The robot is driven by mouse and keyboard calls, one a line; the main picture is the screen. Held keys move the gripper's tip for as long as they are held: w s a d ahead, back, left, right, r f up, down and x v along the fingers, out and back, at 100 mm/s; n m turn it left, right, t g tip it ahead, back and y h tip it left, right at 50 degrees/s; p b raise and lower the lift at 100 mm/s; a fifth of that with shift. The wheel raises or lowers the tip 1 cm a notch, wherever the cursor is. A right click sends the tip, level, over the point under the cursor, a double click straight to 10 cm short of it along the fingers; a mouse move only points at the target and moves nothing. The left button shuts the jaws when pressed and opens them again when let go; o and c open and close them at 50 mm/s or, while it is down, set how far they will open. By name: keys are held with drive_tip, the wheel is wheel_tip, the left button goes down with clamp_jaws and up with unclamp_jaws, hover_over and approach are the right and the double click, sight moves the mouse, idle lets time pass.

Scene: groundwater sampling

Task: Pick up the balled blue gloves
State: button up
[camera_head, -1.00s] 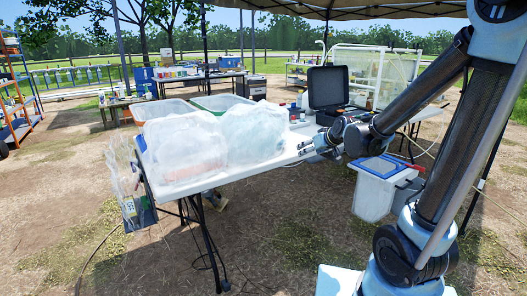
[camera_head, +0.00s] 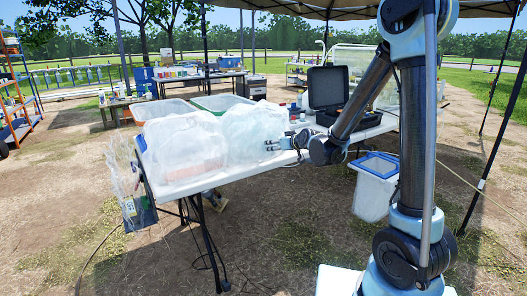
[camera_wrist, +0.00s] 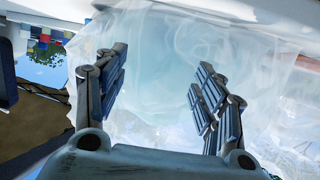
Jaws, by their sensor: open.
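My gripper (camera_head: 271,146) is at the right side of a clear plastic bag (camera_head: 254,131) on the white table (camera_head: 228,177). In the wrist view the gripper (camera_wrist: 160,72) has its two fingers wide apart, with only the pale, translucent plastic of the bag (camera_wrist: 160,40) showing behind and between them. I cannot tell whether the fingers touch the plastic. I cannot make out the balled blue gloves in either view; they may be hidden by the bags or my arm.
A second plastic bag (camera_head: 182,148) stands left of the first, with tubs behind. An open black case (camera_head: 326,91) sits at the table's right. A white bin with a blue lid (camera_head: 374,190) stands below my arm. A clear bag (camera_head: 125,180) hangs off the left end.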

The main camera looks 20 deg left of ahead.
sight(264, 148)
drive_tip(key=shift+x, duration=6.7)
drive_tip(key=shift+r, duration=0.2)
drive_tip(key=c, duration=0.9)
